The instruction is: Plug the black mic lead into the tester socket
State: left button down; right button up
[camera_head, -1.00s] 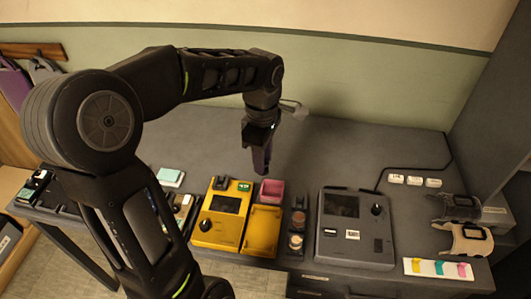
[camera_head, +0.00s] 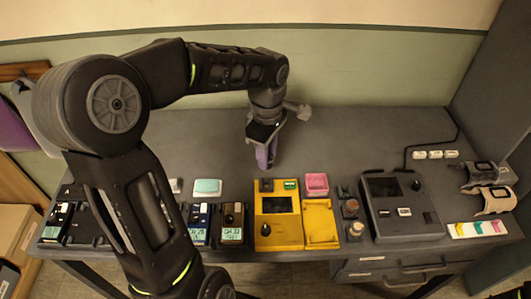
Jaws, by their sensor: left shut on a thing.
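My left gripper (camera_head: 264,150) hangs fingers down behind the yellow tester, above the dark tabletop. I cannot make out a black mic lead at the jaws. The yellow tester (camera_head: 295,237) has a dark screen, a black knob, a small black block on its back edge and a shallow yellow tray at its right. The gripper is apart from it, behind its back-left corner. The tester socket is too small to make out.
A pink box (camera_head: 317,184) stands behind the yellow tray. A dark grey device (camera_head: 398,218) stands to the right, with a black cable (camera_head: 432,143) behind it. Several handset-like units (camera_head: 232,222) stand at left, partly behind my arm. The back of the tabletop (camera_head: 345,135) is clear.

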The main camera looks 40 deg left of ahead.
pick_arm(q)
jog(key=shift+s+f, duration=0.1)
jog(key=shift+f, duration=0.2)
jog(key=shift+f+b, duration=1.75)
jog(key=shift+f, duration=0.6)
jog(key=shift+f+b, duration=1)
jog(key=shift+b, duration=0.15)
jog(key=c, duration=1)
grip_release()
jog(key=shift+r, duration=3.95)
